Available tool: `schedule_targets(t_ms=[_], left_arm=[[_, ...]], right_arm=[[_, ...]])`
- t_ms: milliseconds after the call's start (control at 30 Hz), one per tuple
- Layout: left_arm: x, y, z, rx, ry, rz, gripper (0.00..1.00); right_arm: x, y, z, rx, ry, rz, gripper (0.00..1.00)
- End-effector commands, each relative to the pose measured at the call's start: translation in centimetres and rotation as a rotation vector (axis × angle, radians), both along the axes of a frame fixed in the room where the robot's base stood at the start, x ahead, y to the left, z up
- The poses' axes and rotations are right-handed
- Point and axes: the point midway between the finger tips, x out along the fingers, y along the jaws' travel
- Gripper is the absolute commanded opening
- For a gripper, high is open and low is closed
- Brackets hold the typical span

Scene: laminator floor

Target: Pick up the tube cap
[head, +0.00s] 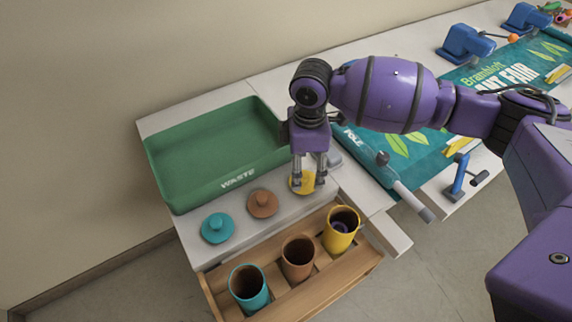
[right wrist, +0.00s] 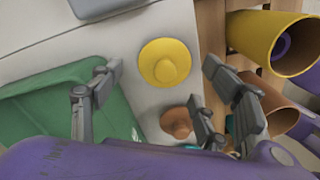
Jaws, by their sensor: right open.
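A yellow tube cap (head: 308,182) with a round knob lies on the white worktop, partly hidden by my right gripper (head: 302,180). In the right wrist view the yellow cap (right wrist: 165,62) shows between the open fingers of the right gripper (right wrist: 162,72), with nothing held. An orange-brown cap (head: 262,203) and a teal cap (head: 216,228) lie to its left; the brown one also shows in the wrist view (right wrist: 177,122). Yellow (head: 341,231), brown (head: 297,259) and teal (head: 249,289) tubes stand in a wooden drawer. My left gripper is out of view.
A green waste tray (head: 165,190) lies behind the caps. The open wooden drawer (head: 325,285) juts out in front. To the right are a teal banner (head: 435,150), a grey-handled tool (head: 408,196) and blue clamps (head: 468,45). The yellow tube holds something purple.

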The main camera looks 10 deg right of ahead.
Motion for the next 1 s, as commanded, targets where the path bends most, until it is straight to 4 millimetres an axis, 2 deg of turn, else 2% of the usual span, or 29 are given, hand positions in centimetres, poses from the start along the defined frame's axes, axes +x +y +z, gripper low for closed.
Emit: schedule_targets(t_ms=[100,233,433,633,667,1000], left_arm=[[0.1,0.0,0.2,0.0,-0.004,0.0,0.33],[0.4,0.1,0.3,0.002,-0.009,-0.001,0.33],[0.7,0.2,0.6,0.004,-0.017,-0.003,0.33],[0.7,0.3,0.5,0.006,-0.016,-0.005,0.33],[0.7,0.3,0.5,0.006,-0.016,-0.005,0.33],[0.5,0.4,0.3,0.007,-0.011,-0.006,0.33]], right_arm=[[-0.2,0.1,-2.1,0.0,0.005,0.0,0.69],[-0.1,0.1,-3.5,-0.001,0.002,0.0,0.69],[-0.1,0.1,-3.6,0.0,0.0,0.0,0.69],[-0.1,0.1,-3.6,0.0,0.001,0.0,0.44],[-0.1,0.1,-3.6,0.0,0.001,0.0,0.43],[-0.1,0.1,-3.5,0.0,0.001,0.0,0.42]])
